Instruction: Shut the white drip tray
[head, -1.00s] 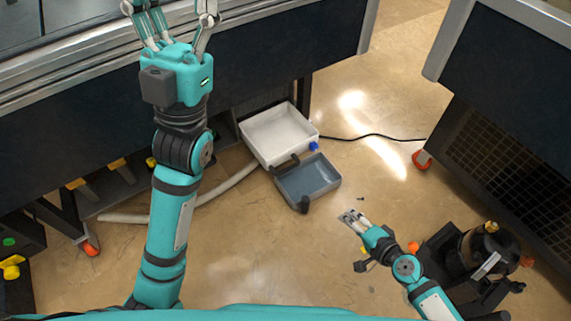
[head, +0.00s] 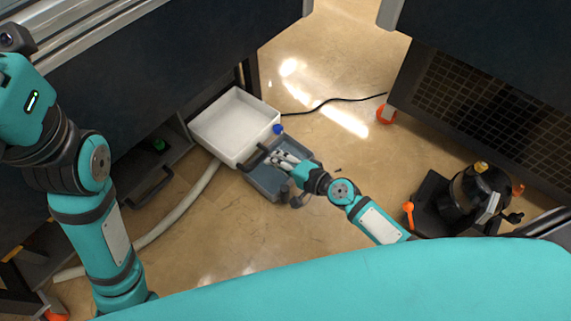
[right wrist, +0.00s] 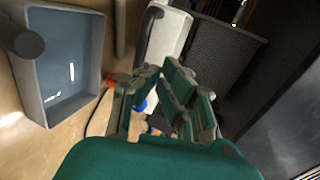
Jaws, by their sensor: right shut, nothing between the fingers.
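The white drip tray (head: 234,122) sticks out from under the dark bench on the left in the head view. A dark handle (head: 254,157) is at its near side. In the right wrist view, its white face (right wrist: 172,40) and the dark handle (right wrist: 147,32) are beyond my fingers. My right gripper (head: 276,158) is shut and empty, above the grey bin and close to the tray's near side. I cannot tell whether it touches the handle. My left gripper's teal body (head: 24,100) is at the left edge; its fingers are out of view.
A grey-blue bin (head: 268,183) sits just in front of the white tray; it also shows in the right wrist view (right wrist: 75,50). A pale hose (head: 190,205) and a black cable (head: 330,102) lie on the floor. A black pump (head: 476,195) stands at the right.

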